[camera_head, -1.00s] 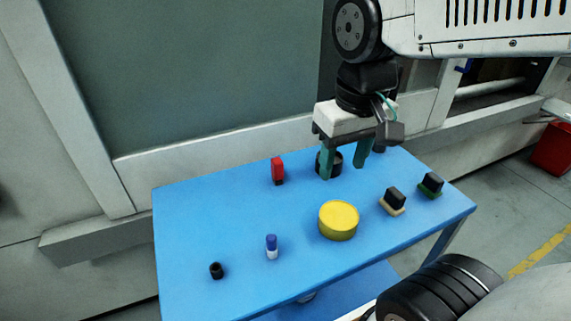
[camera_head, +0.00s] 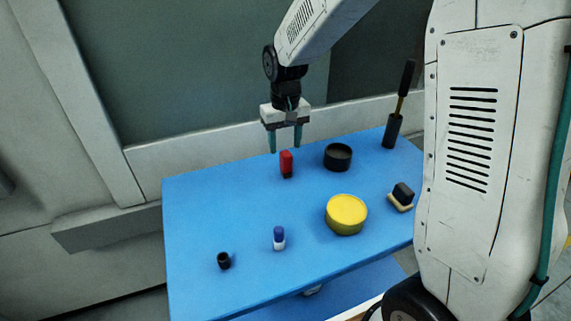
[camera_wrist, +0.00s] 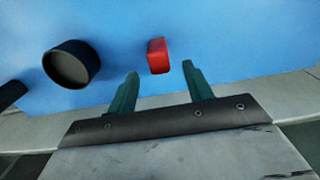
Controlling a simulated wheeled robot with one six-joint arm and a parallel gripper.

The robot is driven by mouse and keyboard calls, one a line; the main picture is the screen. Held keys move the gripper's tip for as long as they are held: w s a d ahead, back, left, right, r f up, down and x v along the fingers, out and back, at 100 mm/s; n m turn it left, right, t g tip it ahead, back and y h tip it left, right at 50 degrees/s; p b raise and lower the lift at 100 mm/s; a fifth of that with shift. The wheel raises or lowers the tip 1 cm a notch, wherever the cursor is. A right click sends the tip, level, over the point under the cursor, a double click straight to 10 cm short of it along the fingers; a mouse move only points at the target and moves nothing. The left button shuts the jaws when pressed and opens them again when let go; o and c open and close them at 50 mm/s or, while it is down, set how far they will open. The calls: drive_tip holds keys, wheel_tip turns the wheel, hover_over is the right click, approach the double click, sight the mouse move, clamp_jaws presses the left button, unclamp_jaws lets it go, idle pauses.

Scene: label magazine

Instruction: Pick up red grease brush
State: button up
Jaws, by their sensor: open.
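The red grease brush (camera_head: 286,162) stands upright on the blue table, with a red upper part and a dark lower part. My gripper (camera_head: 286,148) is open and empty, with its green fingers just above and around the brush's top as the head view shows it. In the wrist view the brush (camera_wrist: 157,56) lies ahead of the gap between the open fingertips (camera_wrist: 160,74), apart from both fingers.
A dark round container (camera_head: 338,157) stands right of the brush. The blue table (camera_head: 215,205) also holds a yellow tin (camera_head: 346,215), a blue-and-white piece (camera_head: 279,238), a small black cup (camera_head: 224,260), a black-and-tan brush (camera_head: 401,196) and a dark holder with a tool (camera_head: 392,130).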

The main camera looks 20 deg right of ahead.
sight(286, 153)
drive_tip(key=f, duration=0.5)
drive_tip(key=shift+s+f, duration=0.25)
drive_tip(key=shift+f, duration=0.05)
drive_tip(key=c, duration=1.1)
